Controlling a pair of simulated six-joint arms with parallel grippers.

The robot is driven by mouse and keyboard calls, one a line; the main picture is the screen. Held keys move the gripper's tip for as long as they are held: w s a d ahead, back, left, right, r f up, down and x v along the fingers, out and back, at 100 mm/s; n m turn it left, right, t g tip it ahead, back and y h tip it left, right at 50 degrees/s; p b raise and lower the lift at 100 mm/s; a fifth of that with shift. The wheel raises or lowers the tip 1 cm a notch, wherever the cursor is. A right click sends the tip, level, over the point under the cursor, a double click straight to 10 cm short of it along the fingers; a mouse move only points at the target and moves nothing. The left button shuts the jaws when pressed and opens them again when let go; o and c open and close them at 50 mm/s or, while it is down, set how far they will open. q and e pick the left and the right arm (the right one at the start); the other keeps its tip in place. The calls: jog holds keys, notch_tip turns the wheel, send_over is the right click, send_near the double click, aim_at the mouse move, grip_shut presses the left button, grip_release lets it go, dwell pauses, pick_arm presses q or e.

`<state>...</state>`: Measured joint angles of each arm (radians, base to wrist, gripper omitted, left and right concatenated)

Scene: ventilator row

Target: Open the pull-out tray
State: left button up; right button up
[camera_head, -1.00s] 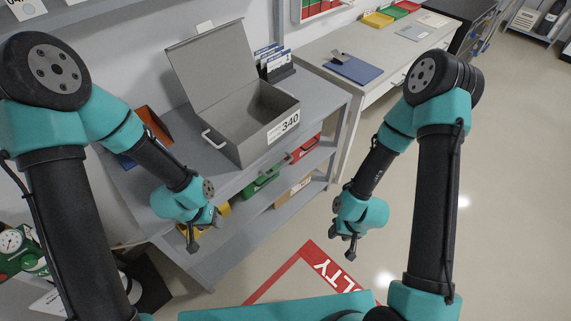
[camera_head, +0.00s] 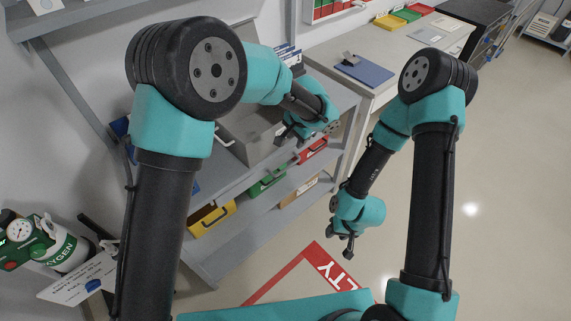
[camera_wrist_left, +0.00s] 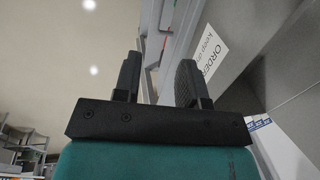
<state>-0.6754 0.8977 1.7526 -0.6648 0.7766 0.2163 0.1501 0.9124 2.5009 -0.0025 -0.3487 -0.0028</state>
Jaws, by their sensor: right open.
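Which part is the pull-out tray I cannot tell. My left gripper (camera_head: 285,134) is in front of the grey box (camera_head: 248,140) on the top shelf, above the red front. In the left wrist view its two fingers (camera_wrist_left: 158,82) are apart, with nothing seen between them but grey edges and the floor beyond. My right gripper (camera_head: 348,243) hangs empty over the floor, right of the shelf unit.
A desk (camera_head: 395,50) with a blue clipboard (camera_head: 365,69) stands behind. A green-topped oxygen cylinder (camera_head: 62,248) is at the lower left. A white label (camera_wrist_left: 212,52) shows on grey metal close to my left fingers.

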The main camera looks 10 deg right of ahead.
aim_at(289, 166)
pick_arm(q)
jog(key=shift+w+d+r, duration=0.1)
jog(key=shift+d+r, duration=0.05)
jog(key=w+f, duration=0.1)
jog(key=f, duration=0.4)
jog(key=w+a+f, duration=0.1)
jog(key=f, duration=0.5)
jog(key=a+f, duration=0.1)
jog(key=f, duration=0.5)
jog(key=shift+w+f, duration=0.1)
jog(key=shift+w, duration=0.3)
grip_shut()
